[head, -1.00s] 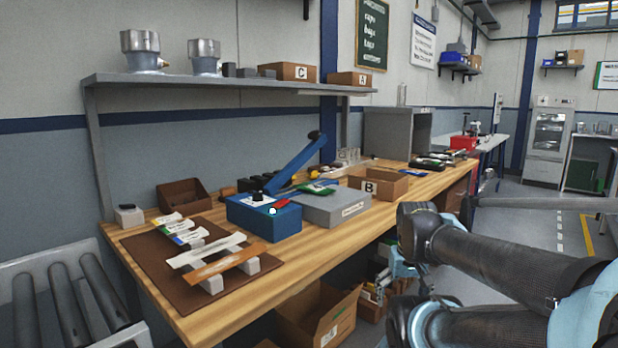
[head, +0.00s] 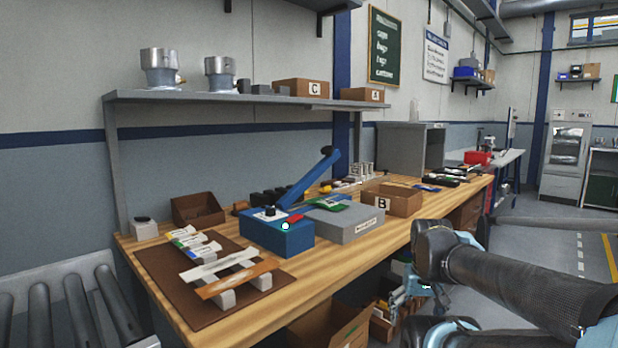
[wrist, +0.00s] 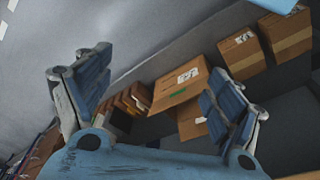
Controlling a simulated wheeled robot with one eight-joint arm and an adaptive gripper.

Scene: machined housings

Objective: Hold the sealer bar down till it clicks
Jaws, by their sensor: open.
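The sealer is a blue box (head: 281,238) on the wooden bench in the head view, with a black knob, a red patch and a small lit spot on it. Its blue sealer bar (head: 308,182) is raised at a slant, with a black grip at its upper end. A green packet (head: 326,203) lies on the grey block beside the sealer. My gripper (wrist: 155,100) is open and empty in the wrist view, its two padded fingers wide apart. In the head view my arm is at the right, off the bench front and clear of the sealer.
A brown mat (head: 170,287) with pouches and white blocks lies at the bench's left. Box B (head: 394,200) stands right of the grey block (head: 343,226). A shelf (head: 240,98) runs above. Cardboard boxes (wrist: 180,85) are below the gripper's view. A roller conveyor (head: 60,305) is at left.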

